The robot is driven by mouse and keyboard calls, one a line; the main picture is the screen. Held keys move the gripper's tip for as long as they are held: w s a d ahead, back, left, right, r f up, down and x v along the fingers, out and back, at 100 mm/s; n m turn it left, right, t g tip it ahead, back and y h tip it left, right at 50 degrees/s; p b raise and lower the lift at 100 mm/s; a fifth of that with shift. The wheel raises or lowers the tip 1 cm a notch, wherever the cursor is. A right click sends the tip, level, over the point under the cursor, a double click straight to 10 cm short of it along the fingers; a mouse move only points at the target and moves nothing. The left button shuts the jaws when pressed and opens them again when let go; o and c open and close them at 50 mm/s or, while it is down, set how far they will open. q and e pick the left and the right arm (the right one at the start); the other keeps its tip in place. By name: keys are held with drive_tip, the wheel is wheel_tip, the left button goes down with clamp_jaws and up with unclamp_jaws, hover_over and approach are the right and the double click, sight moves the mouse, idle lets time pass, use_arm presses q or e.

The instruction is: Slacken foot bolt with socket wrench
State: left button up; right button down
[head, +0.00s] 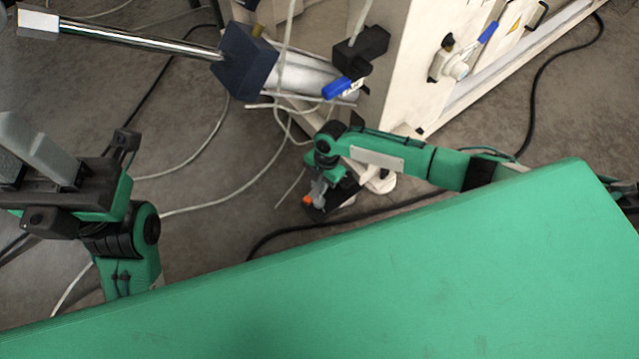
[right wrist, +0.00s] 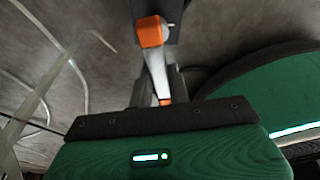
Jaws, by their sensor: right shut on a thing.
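My right gripper (head: 318,196) is low beside the cream machine's bottom corner. It is shut on a grey tool with orange parts, apparently the socket wrench (right wrist: 157,75); in the head view its orange part (head: 307,200) shows at the jaws. The arm hides much of the tool. A pale rounded foot (head: 380,183) shows at the machine's corner, just right of the gripper and partly behind my arm. I cannot make out its bolt, nor whether the tool touches it. My left gripper (head: 30,155) is at the left edge, far from the machine; its fingertips are partly cut off.
The cream machine (head: 400,70) fills the top right. A metal bar with a dark block (head: 245,60) sticks out to its left. White and black cables (head: 200,140) lie on the grey floor. My own green body covers the lower right.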

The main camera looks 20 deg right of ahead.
drive_tip(key=shift+n+g+b, duration=0.3)
drive_tip(key=shift+n+b, duration=0.05)
drive_tip(key=shift+n, duration=0.85)
drive_tip(key=shift+w+n, duration=0.1)
drive_tip(key=shift+n, duration=0.3)
drive_tip(key=shift+r+n+h+b, duration=0.1)
drive_tip(key=shift+n+h+b, duration=0.3)
drive_tip(key=shift+n, duration=0.3)
drive_tip(key=shift+n, duration=0.6)
drive_tip(key=shift+n+g, duration=0.3)
drive_tip(key=shift+n, duration=0.2)
